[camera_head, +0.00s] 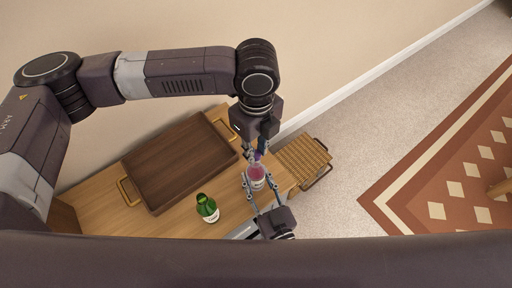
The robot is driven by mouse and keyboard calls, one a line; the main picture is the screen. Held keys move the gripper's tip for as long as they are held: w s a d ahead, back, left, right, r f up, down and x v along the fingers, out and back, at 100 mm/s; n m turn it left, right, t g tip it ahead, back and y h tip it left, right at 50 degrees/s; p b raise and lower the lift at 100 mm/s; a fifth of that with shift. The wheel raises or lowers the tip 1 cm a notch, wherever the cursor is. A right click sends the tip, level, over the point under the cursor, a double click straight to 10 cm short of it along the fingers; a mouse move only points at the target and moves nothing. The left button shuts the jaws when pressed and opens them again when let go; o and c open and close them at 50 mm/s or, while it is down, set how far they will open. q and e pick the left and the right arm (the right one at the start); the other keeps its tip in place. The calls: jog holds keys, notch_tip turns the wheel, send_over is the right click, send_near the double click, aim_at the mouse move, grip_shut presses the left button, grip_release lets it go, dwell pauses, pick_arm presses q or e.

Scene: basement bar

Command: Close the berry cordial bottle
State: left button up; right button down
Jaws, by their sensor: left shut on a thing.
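The berry cordial bottle (256,173), with pinkish-red contents and a pale label, is near the right end of the wooden cabinet top. My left gripper (258,150) comes from above, shut on a small dark purple piece that looks like the cap (259,156). The cap is at the top of the bottle in the picture; I cannot tell whether they touch. My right gripper (260,183) comes from below in the picture, its fingers on both sides of the bottle. Whether they press on it is unclear. The bottle's base is partly hidden.
A green bottle (207,208) with a white label stands left of the cordial. A dark wooden tray (180,160) with handles lies further left. A slatted wooden rack (303,160) is to the right. A grey item (243,231) is partly hidden by my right gripper.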

pick_arm(q)
jog(key=shift+f, duration=0.6)
jog(key=o, duration=0.8)
notch_tip(320, 180, up, 12)
dwell(0.4)
pick_arm(e)
jog(key=c, duration=1.2)
grip_release()
jog(key=shift+o, duration=0.2)
